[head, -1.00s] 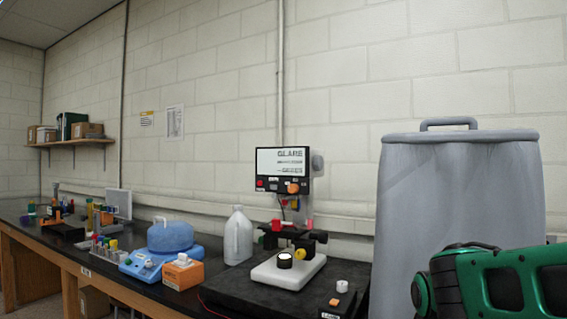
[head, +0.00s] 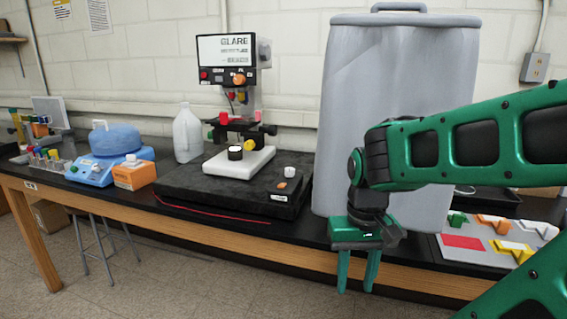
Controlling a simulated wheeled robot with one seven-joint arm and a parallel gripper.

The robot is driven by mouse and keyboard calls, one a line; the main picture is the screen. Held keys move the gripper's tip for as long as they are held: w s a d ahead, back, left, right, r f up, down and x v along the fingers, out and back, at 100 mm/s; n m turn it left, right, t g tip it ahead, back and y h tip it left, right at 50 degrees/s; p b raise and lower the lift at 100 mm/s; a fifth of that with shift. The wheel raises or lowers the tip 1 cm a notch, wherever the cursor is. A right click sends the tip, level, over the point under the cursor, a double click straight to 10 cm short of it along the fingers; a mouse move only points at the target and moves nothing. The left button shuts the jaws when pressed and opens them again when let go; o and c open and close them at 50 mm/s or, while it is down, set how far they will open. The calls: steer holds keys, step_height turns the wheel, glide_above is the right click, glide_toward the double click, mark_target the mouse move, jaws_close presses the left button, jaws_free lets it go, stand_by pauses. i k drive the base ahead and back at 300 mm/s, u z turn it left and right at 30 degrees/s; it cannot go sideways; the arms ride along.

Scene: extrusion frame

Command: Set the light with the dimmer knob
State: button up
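The black base (head: 190,187) of a microscope-like instrument stands on the dark bench. A round white knob (head: 290,171) sits at the base's right side, with a small orange piece (head: 281,185) just in front; the knob may be the dimmer. A screen (head: 224,48) above reads "GLARE", with an orange knob (head: 239,79) on the panel below. A pale stage (head: 255,160) carries a black cylinder (head: 235,153) with a bright top. My green gripper (head: 357,284) points down near the bench's front edge, right of the base. Its fingers are apart with nothing between them.
A tall grey covered bin (head: 395,100) stands behind my arm, right of the instrument. A tray with coloured pieces (head: 465,243) lies at the right. A blue scale (head: 95,170), orange box (head: 133,176) and white jug (head: 187,135) stand left. A red wire (head: 215,213) runs along the base.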

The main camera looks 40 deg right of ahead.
mark_target(289, 171)
steer(key=u, duration=1.5)
steer(key=k, duration=0.75)
steer(key=z, duration=1.05)
steer(key=i, duration=1)
steer(key=u, duration=0.05)
